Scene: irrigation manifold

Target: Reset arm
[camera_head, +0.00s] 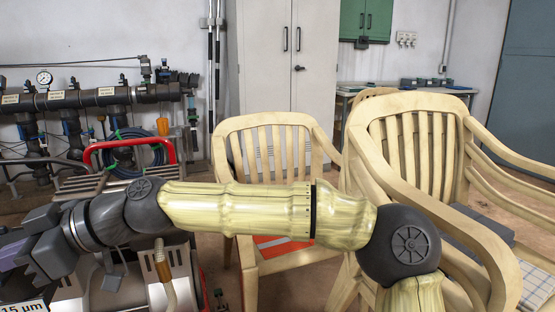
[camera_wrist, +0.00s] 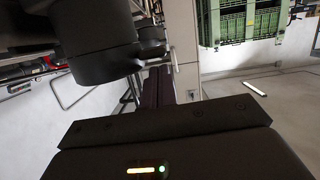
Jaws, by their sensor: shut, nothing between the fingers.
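My arm (camera_head: 250,208) reaches across the lower part of the head view, from a dark elbow joint at the right to the dark wrist at the left edge. My gripper (camera_wrist: 158,86) shows in the wrist view as two dark purplish fingers beyond the black housing. The fingers are together, with nothing held between them. In the head view the fingertips are cut off by the left edge.
Two cream plastic chairs (camera_head: 270,135) (camera_head: 410,125) stand close behind my arm. The pipe manifold (camera_head: 75,98) with a gauge is at the left wall. A grey cabinet (camera_head: 285,60) stands behind.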

